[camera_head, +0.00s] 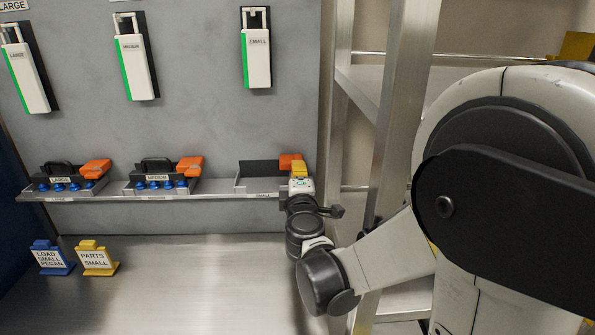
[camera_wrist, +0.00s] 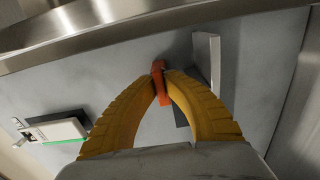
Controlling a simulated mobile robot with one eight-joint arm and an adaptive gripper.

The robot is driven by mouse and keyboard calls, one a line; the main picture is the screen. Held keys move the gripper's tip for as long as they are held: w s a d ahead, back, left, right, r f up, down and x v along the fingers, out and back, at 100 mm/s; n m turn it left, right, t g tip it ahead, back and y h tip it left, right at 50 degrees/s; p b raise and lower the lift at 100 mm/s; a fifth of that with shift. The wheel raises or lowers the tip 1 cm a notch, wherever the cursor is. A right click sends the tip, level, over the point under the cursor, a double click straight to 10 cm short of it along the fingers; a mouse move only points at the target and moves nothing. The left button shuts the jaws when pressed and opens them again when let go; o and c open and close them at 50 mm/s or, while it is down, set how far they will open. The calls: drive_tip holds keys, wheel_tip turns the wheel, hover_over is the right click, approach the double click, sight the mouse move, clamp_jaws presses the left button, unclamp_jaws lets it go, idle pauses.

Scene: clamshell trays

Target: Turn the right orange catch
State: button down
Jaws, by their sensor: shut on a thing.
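The right orange catch (camera_head: 290,159) is at the right end of the small tray (camera_head: 245,184) on the shelf. My gripper (camera_head: 299,168) is at this catch, its yellow fingers in front of the catch's lower part. In the wrist view the yellow fingertips (camera_wrist: 163,84) close around the orange catch (camera_wrist: 161,90), with orange showing between and just beyond them. My gripper is shut on it. The fingers and wrist hide part of the catch and the tray's right end.
Medium (camera_head: 126,189) and large (camera_head: 34,190) trays with blue pieces and orange parts stand to the left on the shelf (camera_head: 215,198). White labelled dispensers hang above. Blue (camera_head: 52,261) and yellow (camera_head: 98,262) signs stand on the counter. A metal frame (camera_head: 395,110) rises at right.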

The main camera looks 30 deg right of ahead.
idle(0.3)
drive_tip(key=c, duration=1.5)
unclamp_jaws()
drive_tip(key=v, duration=1.2)
